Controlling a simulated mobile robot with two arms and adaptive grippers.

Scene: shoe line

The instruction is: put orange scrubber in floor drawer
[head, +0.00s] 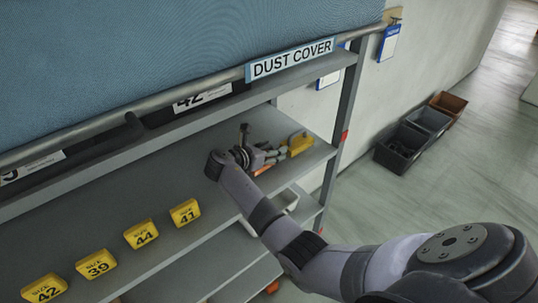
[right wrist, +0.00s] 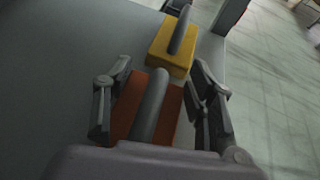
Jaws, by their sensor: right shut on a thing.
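The orange scrubber (right wrist: 123,105), with a grey handle, is between the two fingers of my right gripper (right wrist: 160,102) in the right wrist view. The gripper is shut on it. In the head view my right gripper (head: 272,155) is at the right end of a grey shelf, and only a sliver of the orange scrubber (head: 263,170) shows beneath it. A yellow scrubber (right wrist: 168,60) with a grey handle sits just beyond, and it also shows in the head view (head: 300,144). I cannot make out a floor drawer for certain. My left gripper is not in view.
Several yellow size tags (head: 141,234) stand along the shelf (head: 120,205). A blue dust cover (head: 170,45) hangs over the rack above. A rack post (head: 346,110) stands right of the gripper. Several bins (head: 402,148) are on the floor by the wall; floor at right is clear.

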